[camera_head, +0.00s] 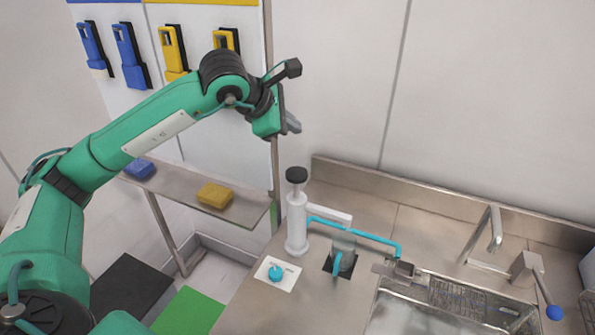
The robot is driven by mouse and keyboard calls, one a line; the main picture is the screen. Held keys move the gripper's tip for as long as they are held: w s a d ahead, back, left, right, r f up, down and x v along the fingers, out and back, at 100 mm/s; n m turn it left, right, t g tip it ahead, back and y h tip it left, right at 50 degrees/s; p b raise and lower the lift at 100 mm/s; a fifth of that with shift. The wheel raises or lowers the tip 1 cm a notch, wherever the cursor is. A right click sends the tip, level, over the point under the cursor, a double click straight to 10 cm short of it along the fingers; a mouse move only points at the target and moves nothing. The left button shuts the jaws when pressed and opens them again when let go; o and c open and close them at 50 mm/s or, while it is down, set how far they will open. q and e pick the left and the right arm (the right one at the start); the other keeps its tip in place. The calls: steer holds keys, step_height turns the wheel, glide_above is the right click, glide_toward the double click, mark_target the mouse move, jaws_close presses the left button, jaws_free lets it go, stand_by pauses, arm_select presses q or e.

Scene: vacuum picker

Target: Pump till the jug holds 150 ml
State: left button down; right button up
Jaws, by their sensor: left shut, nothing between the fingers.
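A white hand pump (297,222) with a black knob (297,175) on top stands upright on the steel counter, left of the sink. A light spout and a teal tube (355,230) lead from it to the right. A small clear jug (344,250) with a teal handle stands on a dark square beneath the spout. Its liquid level is too small to tell. My left gripper (292,124) is above the pump, apart from the knob, shut and empty. My right gripper is not in view.
A white plate with a teal dial (276,273) lies in front of the pump. The sink (420,312), a tap (495,230) and a blue-ended lever (554,312) are at the right. A shelf (170,187) with blue and yellow sponges stands at the left.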

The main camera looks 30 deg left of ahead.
mark_target(292, 174)
arm_select(q)
step_height(292, 174, down, 8)
steer(key=b, duration=0.4)
steer(key=shift+f, duration=0.1)
steer(key=shift+f+b, duration=0.4)
steer(key=shift+b, duration=0.2)
steer(key=shift+r, duration=0.1)
stand_by(1.0)
stand_by(0.6)
steer(key=shift+f+b, duration=0.45)
steer(key=shift+b, duration=0.25)
